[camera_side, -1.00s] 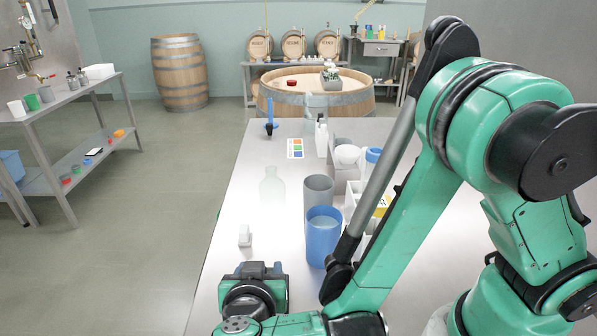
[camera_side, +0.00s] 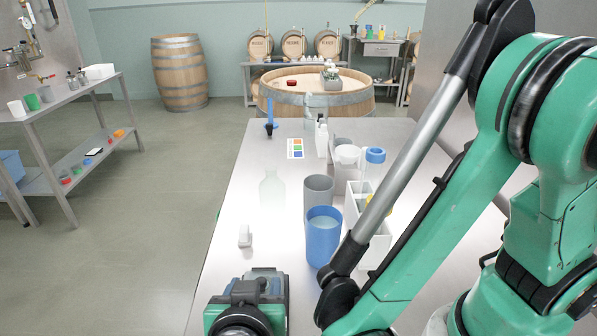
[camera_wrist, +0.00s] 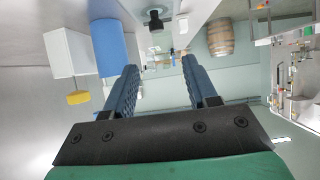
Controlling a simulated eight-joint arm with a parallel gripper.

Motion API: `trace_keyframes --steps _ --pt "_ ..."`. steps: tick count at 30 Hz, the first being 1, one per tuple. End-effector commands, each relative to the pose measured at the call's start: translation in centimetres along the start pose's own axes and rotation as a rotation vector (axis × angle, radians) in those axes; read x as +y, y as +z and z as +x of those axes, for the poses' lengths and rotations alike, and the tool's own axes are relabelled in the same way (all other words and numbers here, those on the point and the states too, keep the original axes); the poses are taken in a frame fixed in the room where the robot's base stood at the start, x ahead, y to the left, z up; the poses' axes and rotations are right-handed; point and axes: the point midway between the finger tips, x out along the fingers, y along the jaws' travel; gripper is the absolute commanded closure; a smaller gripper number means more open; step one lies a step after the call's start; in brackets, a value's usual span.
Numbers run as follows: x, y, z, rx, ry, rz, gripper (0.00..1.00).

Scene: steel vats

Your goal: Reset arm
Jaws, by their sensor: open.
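My gripper (camera_side: 264,274) is low at the near end of the steel bench (camera_side: 225,228), in front of the blue cup (camera_side: 322,240) and to its left in the side view. In the wrist view my gripper's two blue ribbed fingers (camera_wrist: 160,80) stand apart with nothing between them. That view looks upside down. The blue cup (camera_wrist: 110,45) shows there beyond the left finger, with a white block-shaped thing (camera_wrist: 68,55) and a yellow piece (camera_wrist: 78,97) beside it. My green arm hides the right part of the bench.
A grey cup (camera_side: 318,188) stands behind the blue cup. A clear bottle (camera_side: 272,187) and a small white piece (camera_side: 245,236) are on the left. The bench's left side is mostly clear.

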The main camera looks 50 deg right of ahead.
Motion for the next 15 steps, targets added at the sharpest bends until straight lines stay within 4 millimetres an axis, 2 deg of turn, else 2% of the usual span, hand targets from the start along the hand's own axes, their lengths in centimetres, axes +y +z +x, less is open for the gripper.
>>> trace_keyframes --steps 5,8,15 --pt "0.1 -0.7 0.7 -0.038 0.011 -0.044 0.48" --pt "0.6 -2.1 2.1 -0.132 0.018 -0.145 0.48" --pt "4.0 -6.1 6.0 -0.448 -0.122 -0.42 0.48"
